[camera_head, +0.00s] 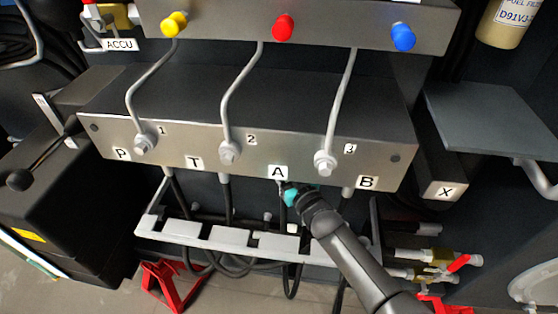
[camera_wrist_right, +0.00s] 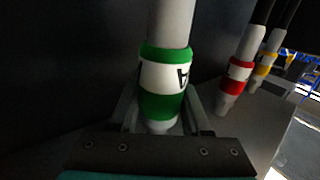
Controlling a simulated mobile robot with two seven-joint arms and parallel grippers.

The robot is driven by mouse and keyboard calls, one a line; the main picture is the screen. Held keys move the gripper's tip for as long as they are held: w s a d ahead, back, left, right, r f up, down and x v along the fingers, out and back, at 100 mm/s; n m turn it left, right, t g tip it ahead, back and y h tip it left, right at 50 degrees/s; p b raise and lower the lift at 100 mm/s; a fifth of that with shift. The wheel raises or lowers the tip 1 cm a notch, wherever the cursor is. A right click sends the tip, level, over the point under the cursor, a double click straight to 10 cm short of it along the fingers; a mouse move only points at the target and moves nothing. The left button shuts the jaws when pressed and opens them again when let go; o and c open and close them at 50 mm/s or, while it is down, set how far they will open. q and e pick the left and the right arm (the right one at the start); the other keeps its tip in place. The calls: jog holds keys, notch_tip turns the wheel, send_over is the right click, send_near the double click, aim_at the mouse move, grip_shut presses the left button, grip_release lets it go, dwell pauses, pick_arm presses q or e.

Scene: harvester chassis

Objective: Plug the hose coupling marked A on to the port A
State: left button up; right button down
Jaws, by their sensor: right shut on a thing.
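The hose coupling marked A (camera_wrist_right: 163,84) has green, white and green bands, and its letter A shows upside down in the right wrist view. My right gripper (camera_head: 286,188) is shut on this coupling, with one finger on each side. In the head view the gripper is just below the A label (camera_head: 278,173) on the steel block's lower front edge. Port A is hidden under that edge, so I cannot tell whether the coupling touches it. My left gripper is not in view.
The steel valve block (camera_head: 240,150) carries labels P, T, A and B. Below it runs a slotted light-grey rack (camera_head: 232,239) with hanging black hoses. Couplings with a red band (camera_wrist_right: 238,72) and a yellow band (camera_wrist_right: 264,62) stand nearby. Brass valves (camera_head: 437,257) are at lower right.

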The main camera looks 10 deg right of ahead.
jog(key=shift+r+p, duration=1.5)
jog(key=shift+r, duration=0.25)
jog(key=shift+r, duration=0.1)
jog(key=shift+c, duration=1.4)
grip_release()
jog(key=p+v, duration=0.2)
jog(key=v, duration=1.3)
jog(key=shift+s+f, duration=0.15)
jog(key=shift+f, duration=0.05)
